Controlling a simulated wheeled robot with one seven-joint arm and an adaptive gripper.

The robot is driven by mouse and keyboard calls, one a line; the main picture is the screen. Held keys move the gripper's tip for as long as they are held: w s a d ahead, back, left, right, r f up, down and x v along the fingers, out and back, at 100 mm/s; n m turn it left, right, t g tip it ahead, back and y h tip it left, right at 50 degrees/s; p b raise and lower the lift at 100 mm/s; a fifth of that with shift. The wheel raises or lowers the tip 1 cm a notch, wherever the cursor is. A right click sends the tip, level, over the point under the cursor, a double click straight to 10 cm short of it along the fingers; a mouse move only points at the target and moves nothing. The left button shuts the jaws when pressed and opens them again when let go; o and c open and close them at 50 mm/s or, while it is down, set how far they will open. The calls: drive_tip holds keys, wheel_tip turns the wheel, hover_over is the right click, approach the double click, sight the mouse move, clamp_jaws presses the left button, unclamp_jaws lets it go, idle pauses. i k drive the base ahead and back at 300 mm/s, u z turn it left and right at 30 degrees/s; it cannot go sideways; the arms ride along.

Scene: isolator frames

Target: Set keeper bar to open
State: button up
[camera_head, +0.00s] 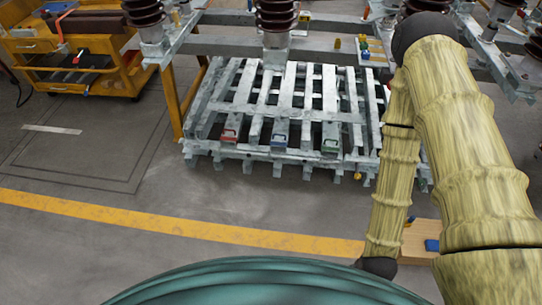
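I cannot make out the keeper bar in the head view. The grey isolator frame (222,43) runs across the top, carrying brown ribbed insulators (277,15). A small plate (375,58) with blue, green and yellow bits sits on the frame, too small to read. My arm, in a yellowish sleeve, fills the right side and covers part of the frame. My gripper does not show.
Grey slatted pallets (250,95) stand under the frame with red, blue and green items at their front edge. A yellow tool cart (110,80) stands at upper left. A wooden board (420,236) lies at lower right, partly hidden.

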sight(219, 150)
drive_tip(key=u, duration=0.45)
drive_tip(key=k, duration=0.55)
drive_tip(key=u, duration=0.9)
drive_tip(key=i, duration=1.2)
drive_tip(key=z, duration=0.3)
